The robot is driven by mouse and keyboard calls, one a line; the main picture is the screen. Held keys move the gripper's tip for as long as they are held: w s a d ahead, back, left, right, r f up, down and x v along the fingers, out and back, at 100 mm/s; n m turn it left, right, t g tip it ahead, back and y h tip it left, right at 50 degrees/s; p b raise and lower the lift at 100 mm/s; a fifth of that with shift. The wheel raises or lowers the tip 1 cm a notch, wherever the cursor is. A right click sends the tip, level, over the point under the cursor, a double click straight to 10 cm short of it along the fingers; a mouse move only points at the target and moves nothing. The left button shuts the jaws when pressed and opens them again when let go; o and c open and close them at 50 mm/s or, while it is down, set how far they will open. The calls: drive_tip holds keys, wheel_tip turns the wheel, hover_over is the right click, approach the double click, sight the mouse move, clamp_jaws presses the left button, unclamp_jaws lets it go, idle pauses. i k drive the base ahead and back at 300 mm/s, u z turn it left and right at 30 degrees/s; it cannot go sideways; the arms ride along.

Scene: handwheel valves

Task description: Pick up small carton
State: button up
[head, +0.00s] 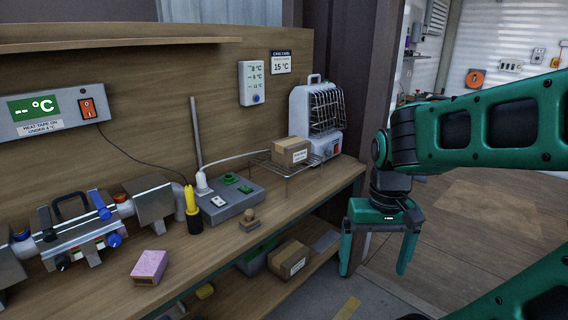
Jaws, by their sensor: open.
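One brown carton (291,151) with a white label sits on a wire rack on the workbench, in front of the heater. Another brown carton (288,260) with a label stands on the lower shelf under the bench's front edge. I cannot tell which one the task calls small. My green gripper (375,268) points down with its fingers apart and nothing between them. It hangs over the floor, to the right of the bench and of both cartons, apart from them.
The wire rack (286,171) stands beside a white heater (318,115) and a grey switch box (228,201). A wooden-knobbed stamp (249,222), a pink block (150,267) and a valve assembly stand on the bench (205,262). The floor at right is open.

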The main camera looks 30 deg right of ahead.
sight(289, 151)
drive_tip(key=z, duration=2.2)
drive_tip(key=i, duration=1.35)
drive_tip(key=u, duration=2.4)
